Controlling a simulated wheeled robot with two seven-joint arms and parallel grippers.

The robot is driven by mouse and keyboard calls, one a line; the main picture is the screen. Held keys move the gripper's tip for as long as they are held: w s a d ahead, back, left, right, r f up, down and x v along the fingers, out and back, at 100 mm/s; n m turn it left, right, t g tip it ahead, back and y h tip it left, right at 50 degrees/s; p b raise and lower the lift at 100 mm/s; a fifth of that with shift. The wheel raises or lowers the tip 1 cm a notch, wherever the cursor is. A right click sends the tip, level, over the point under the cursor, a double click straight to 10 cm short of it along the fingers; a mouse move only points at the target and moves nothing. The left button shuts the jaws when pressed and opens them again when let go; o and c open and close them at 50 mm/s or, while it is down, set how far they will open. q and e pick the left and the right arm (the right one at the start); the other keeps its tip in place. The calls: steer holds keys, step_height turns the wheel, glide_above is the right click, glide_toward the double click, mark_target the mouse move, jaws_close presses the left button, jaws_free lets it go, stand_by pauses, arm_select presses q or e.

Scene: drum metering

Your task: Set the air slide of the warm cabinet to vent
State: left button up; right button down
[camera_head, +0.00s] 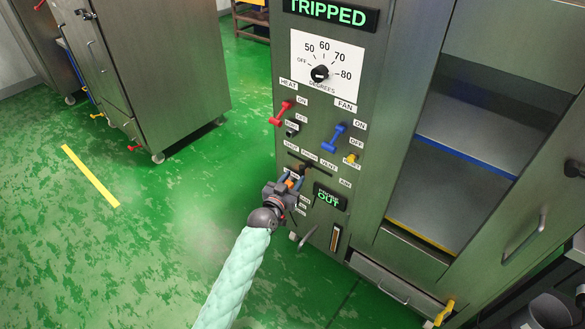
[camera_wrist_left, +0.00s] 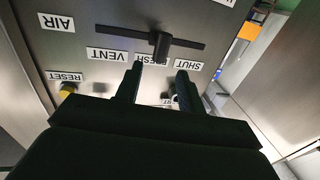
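The warm cabinet's control panel (camera_head: 310,110) fills the middle of the head view. Its air slide (camera_head: 311,166) is a dark slot under the labels SHUT, FRESH and VENT. In the left wrist view, upside down, the slide's dark knob (camera_wrist_left: 160,42) stands in the slot by the FRESH label, between VENT (camera_wrist_left: 108,55) and SHUT (camera_wrist_left: 189,66). My left gripper (camera_head: 291,181) is just below the slot; in the wrist view its two fingers (camera_wrist_left: 158,82) are apart, with the knob ahead of the gap. Nothing shows between them. My right gripper is not in view.
Above are a red HEAT lever (camera_head: 282,113), a blue FAN lever (camera_head: 334,136) and a degrees dial (camera_head: 320,73). A yellow RESET button (camera_head: 350,159) sits right of the slide. A display reading OUT (camera_head: 329,198) is below. Open shelves stand at right.

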mark_target(301, 169)
arm_select(q)
steer(key=shift+x, duration=3.45)
steer(key=shift+s+d, duration=0.1)
jaws_close()
